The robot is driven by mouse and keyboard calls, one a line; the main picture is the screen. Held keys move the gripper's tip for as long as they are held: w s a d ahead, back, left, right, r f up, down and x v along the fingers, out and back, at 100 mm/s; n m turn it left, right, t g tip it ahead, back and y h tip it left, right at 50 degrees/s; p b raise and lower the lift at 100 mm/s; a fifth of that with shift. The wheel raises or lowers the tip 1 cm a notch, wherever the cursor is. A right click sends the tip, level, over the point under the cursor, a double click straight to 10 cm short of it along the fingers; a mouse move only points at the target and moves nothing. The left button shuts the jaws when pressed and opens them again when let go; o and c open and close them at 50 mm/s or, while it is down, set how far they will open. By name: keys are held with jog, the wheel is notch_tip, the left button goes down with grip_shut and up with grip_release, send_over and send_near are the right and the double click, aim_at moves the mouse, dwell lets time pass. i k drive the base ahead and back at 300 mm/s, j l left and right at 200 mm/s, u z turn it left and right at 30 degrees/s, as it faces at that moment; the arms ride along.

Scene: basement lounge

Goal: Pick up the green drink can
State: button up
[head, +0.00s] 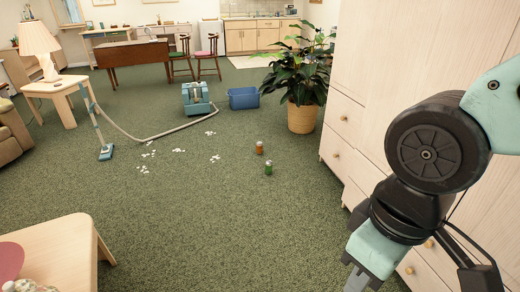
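The green drink can (268,168) stands upright on the green carpet, near the middle of the head view. An orange can (259,148) stands just behind it and slightly left, apart from it. My gripper (356,282) is at the lower right, partly cut off by the bottom edge of the picture. It is well to the right of the can and much closer to the camera. Its fingertips are not clearly shown, so I cannot see whether it is open or shut.
A wooden dresser (345,118) fills the right side. A potted plant (302,117) and blue bin (243,98) stand behind the can. White scraps (178,150) and a vacuum cleaner (197,98) lie left. A pale table (60,252) is at lower left. Carpet before the can is clear.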

aim_at(269, 165)
jog(key=i+j+u, duration=0.35)
jog(key=i, duration=0.2)
jog(key=i+j+u, duration=0.3)
jog(key=i, duration=0.3)
jog(key=i+u, duration=0.35)
jog(key=i, duration=0.2)
jog(key=i+z, duration=0.15)
jog(key=i, duration=0.7)
jog(key=i+j+z, duration=0.15)
jog(key=i, duration=0.65)
jog(key=i+j+z, duration=0.1)
jog(key=i+z, duration=0.3)
jog(key=i+j+z, duration=0.2)
jog(key=z, duration=0.2)
jog(key=i+j+z, duration=0.45)
jog(key=j+z, duration=0.3)
jog(key=i+j+z, duration=0.3)
jog(key=j, duration=0.2)
jog(key=j+z, duration=0.15)
jog(key=j, duration=0.15)
